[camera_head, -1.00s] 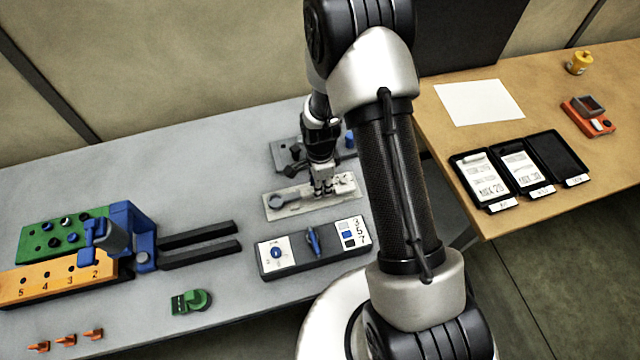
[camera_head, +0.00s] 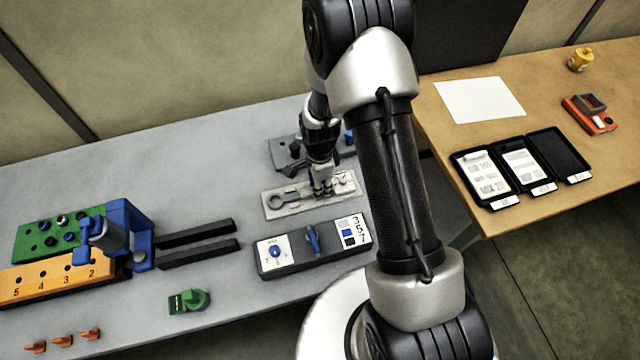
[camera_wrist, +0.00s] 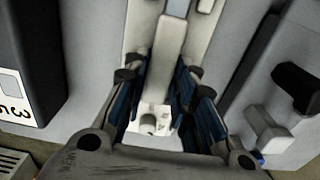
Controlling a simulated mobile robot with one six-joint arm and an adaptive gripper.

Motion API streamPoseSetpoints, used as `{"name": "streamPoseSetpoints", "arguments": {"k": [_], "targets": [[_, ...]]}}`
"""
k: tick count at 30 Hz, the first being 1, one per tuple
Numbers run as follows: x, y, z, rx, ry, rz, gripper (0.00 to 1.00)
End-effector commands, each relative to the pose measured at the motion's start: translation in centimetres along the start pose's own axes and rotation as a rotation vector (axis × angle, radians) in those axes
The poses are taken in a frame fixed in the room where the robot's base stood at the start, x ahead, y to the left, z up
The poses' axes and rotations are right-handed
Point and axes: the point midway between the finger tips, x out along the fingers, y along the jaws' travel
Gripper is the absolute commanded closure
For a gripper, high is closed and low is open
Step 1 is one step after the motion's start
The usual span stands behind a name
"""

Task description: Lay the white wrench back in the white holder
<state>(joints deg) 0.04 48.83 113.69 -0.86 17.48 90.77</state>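The white holder (camera_head: 345,184), a pale flat plate, lies on the grey table. A pale ring-ended shape with a dark outline, apparently the white wrench (camera_head: 279,201), shows at its left part, in or just over the recess; the exact height cannot be told. My gripper (camera_head: 322,191) points down over the middle of the holder. In the wrist view, my gripper's (camera_wrist: 162,75) blue-padded fingers stand on both sides of the wrench's pale handle (camera_wrist: 170,45) and appear to grip it. The fingers hide part of the handle in the head view.
A grey switch box (camera_head: 290,262) with a blue knob lies close in front of the holder. A grey fixture (camera_head: 285,152) stands just behind it. Black rails (camera_head: 200,252) and a blue clamp (camera_head: 130,235) are to the left.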

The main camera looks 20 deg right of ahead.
Motion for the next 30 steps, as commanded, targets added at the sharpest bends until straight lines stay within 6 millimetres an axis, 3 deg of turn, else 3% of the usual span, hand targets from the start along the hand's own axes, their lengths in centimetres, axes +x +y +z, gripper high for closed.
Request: {"name": "streamPoseSetpoints", "arguments": {"k": [9, 20, 23, 30], "targets": [[0.0, 0.0, 0.0, 0.000, 0.000, 0.000, 0.54], [-0.4, 0.0, 0.0, 0.000, 0.000, 0.000, 0.54], [-1.7, 0.0, 0.0, 0.000, 0.000, -0.002, 0.54], [-6.8, -0.1, 0.0, 0.000, 0.000, -0.005, 0.54]]}}
